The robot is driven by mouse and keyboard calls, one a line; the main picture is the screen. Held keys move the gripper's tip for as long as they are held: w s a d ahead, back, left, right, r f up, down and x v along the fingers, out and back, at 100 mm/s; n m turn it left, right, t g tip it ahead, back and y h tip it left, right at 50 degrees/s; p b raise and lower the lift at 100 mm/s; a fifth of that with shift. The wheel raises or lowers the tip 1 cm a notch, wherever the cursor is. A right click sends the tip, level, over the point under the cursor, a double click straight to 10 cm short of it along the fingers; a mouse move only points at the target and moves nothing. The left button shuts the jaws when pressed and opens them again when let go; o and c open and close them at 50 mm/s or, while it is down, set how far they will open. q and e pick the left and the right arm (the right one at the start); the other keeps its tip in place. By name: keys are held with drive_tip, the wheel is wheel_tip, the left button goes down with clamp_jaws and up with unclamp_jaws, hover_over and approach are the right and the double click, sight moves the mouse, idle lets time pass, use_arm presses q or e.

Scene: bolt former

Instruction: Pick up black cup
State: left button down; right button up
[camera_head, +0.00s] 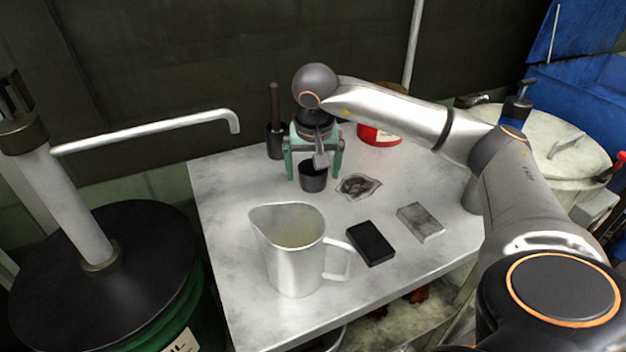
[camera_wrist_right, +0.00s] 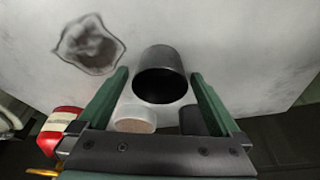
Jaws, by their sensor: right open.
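The black cup (camera_head: 313,178) stands upright on the white table, below my right gripper (camera_head: 313,172) in the head view. The right gripper has green fingers and is open, with one finger on each side of the cup in that view. In the right wrist view the cup (camera_wrist_right: 162,76) shows between and just beyond the tips of the open fingers (camera_wrist_right: 158,78), with its dark mouth toward the camera. I cannot tell whether a finger touches it. My left gripper is not in view.
A metal pitcher (camera_head: 292,262), a black block (camera_head: 370,243) and a grey block (camera_head: 420,222) stand nearer on the table (camera_head: 225,225). A dark container with a handle (camera_head: 275,140) and a red can (camera_head: 378,136) stand behind.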

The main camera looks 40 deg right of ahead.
drive_tip(key=shift+c, duration=0.2)
drive_tip(key=c, duration=1.4)
